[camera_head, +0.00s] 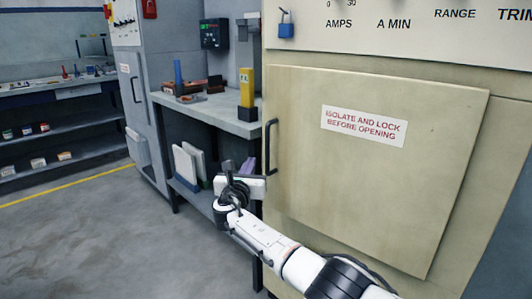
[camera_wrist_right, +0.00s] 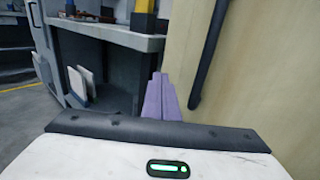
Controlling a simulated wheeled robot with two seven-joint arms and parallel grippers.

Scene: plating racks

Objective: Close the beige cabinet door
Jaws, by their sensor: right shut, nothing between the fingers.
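The beige cabinet door (camera_head: 375,185) fills the right of the head view, with a red-lettered warning label and a dark upright handle (camera_head: 270,147) near its left edge. The door lies near the cabinet face; I cannot tell whether a small gap is left. My right gripper (camera_head: 249,163) is just left of the handle and low, by the door's left edge, with its purple fingers together and empty. In the right wrist view the fingers (camera_wrist_right: 158,78) point forward, left of the handle (camera_wrist_right: 208,55) and apart from it. My left gripper is not in view.
A grey workbench (camera_head: 205,108) with a yellow block (camera_head: 246,87) stands left of the cabinet, with pale panels (camera_head: 186,165) beneath. A grey cabinet (camera_head: 150,90) stands beyond it. The floor (camera_head: 90,240) at left is clear.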

